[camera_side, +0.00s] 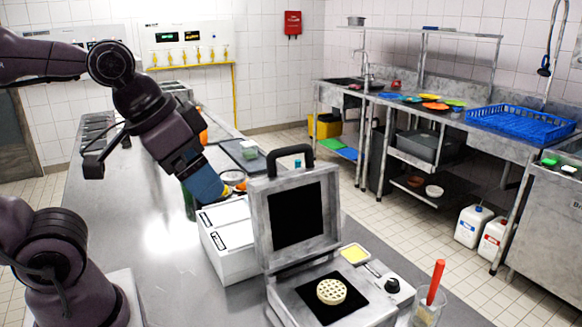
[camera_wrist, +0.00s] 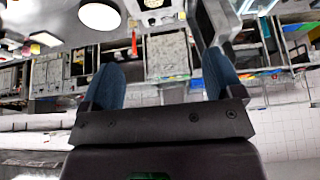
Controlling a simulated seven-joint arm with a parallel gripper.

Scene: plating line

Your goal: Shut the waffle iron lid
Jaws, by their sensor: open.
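The waffle iron (camera_side: 365,312) stands on the counter at the front right in the side view. Its grey lid (camera_side: 296,214) is raised, close to upright, with its black inner plate showing and a black handle (camera_side: 289,150) on top. A round pale waffle (camera_side: 331,291) lies on the black lower plate. My gripper (camera_side: 214,193) is left of and apparently behind the lid, low over the counter, with blue fingers. In the wrist view my gripper (camera_wrist: 163,80) is open, with nothing visible between the fingers. A grey and black shape near the right finger may be the lid; I cannot be sure.
White boxes (camera_side: 228,240) stand just left of the waffle iron, below my gripper. A cup with a red-handled tool (camera_side: 432,295) stands at its right. A yellow-topped dish (camera_side: 355,254) is beside the lid.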

